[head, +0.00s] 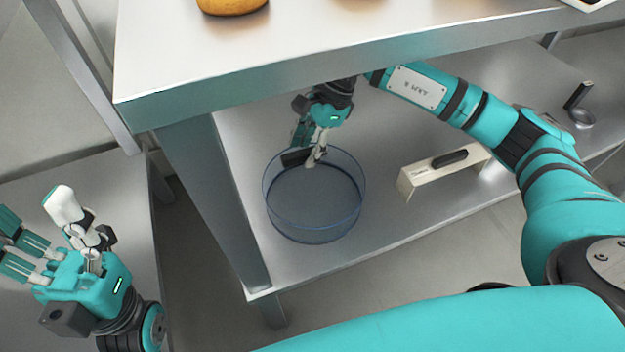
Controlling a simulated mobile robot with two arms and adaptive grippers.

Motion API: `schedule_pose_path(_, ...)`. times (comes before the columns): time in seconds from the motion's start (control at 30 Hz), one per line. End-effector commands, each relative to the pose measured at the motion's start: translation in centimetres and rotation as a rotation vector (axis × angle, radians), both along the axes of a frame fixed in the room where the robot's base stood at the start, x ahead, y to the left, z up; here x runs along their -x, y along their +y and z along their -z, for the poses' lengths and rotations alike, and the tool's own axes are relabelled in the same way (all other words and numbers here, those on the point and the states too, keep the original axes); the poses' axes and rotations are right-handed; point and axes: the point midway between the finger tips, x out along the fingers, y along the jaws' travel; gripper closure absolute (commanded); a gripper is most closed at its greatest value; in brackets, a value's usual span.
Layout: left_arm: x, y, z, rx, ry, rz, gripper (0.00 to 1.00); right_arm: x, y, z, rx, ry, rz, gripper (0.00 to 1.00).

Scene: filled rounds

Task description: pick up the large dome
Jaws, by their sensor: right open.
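The large dome (318,225) is a clear, round, blue-edged vessel standing on the lower metal shelf. Its wide rim faces up, and the shelf shows through its wall. My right gripper (304,158) reaches in under the upper shelf and is open at the dome's far rim. Its fingers overlap the rim in the picture; I cannot tell whether they touch it. My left gripper (35,220) is at the lower left, far from the dome, with its fingers spread and empty.
The upper metal shelf (200,70) overhangs my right gripper and carries a round golden-brown loaf (232,4). A pale block-like stand with a dark handle (440,168) is right of the dome. A small metal scoop (580,115) lies at the far right. A shelf leg (240,215) stands left of the dome.

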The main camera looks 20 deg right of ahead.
Motion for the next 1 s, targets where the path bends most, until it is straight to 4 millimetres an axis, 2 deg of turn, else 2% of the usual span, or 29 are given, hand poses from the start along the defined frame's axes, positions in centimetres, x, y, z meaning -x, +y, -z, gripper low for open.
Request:
schedule_pose_path(0.3,-0.02,-0.01,0.10,0.000,0.001,0.000,0.27,-0.01,-0.02,0.06,0.000,0.000,0.000,0.54)
schedule_pose_path(0.67,-0.02,0.00,0.08,0.000,0.001,0.000,0.27,-0.01,-0.02,0.06,0.000,0.000,0.000,1.00)
schedule_pose_path(1.0,-0.01,0.02,0.08,0.000,0.001,0.000,0.27,-0.02,-0.01,0.04,0.000,-0.001,0.000,1.00)
